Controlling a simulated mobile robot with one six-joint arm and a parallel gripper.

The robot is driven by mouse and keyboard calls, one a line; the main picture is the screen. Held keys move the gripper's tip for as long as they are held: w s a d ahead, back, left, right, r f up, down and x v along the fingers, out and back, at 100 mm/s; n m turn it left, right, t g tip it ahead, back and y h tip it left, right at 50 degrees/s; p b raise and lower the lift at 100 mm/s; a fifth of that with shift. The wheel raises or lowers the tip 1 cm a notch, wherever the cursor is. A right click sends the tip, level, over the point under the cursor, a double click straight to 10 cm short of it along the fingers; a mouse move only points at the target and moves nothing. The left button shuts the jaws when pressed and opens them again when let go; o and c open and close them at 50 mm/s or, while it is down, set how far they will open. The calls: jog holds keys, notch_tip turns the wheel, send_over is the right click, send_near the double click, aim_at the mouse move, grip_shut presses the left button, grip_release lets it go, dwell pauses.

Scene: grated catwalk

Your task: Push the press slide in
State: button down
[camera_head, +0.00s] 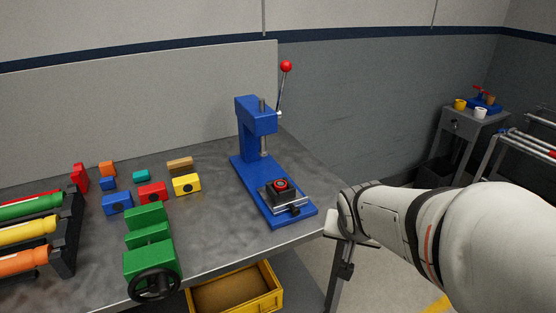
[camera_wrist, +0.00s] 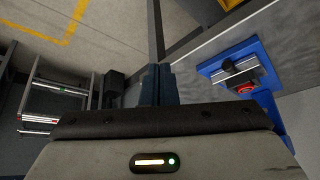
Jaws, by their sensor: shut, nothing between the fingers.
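The blue press (camera_head: 256,140) stands on the grey workbench, with a red-knobbed lever at its top. Its slide (camera_head: 289,206), a grey plate with a dark bar at its front, sits toward the near end of the blue base. A black block with a red ring (camera_head: 281,185) rests on the slide. In the wrist view the slide (camera_wrist: 240,72) and red ring (camera_wrist: 246,88) show at right.
Coloured blocks (camera_head: 153,192), a green vise (camera_head: 150,250) and racked rollers (camera_head: 30,231) occupy the bench's left. A yellow bin (camera_head: 236,291) sits below the bench. A small table (camera_head: 470,124) with cups stands far right.

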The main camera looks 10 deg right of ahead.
jog(key=w+d+f+m+t, duration=0.1)
jog(key=w+d+m+t, duration=0.1)
jog(key=w+d+m, duration=0.3)
jog(key=m+t+y+p, duration=0.3)
jog(key=m+t+y, duration=0.1)
jog(key=y, duration=0.2)
send_near(303, 200)
jog(key=f, duration=0.1)
jog(key=w+f, duration=0.1)
jog(key=f, duration=0.1)
jog(key=shift+w+a+f, duration=0.25)
jog(key=shift+a+f, duration=0.05)
jog(key=shift+f, duration=0.05)
jog(key=shift+w+a+r+p, duration=0.1)
jog(key=shift+w+a+p, duration=0.1)
jog(key=shift+w, duration=0.4)
jog(key=shift+w+a+r+p, duration=0.1)
jog(key=shift+w+a, duration=0.05)
jog(key=shift+w, duration=0.45)
jog(key=shift+w+a, duration=0.15)
jog(key=shift+w, duration=0.5)
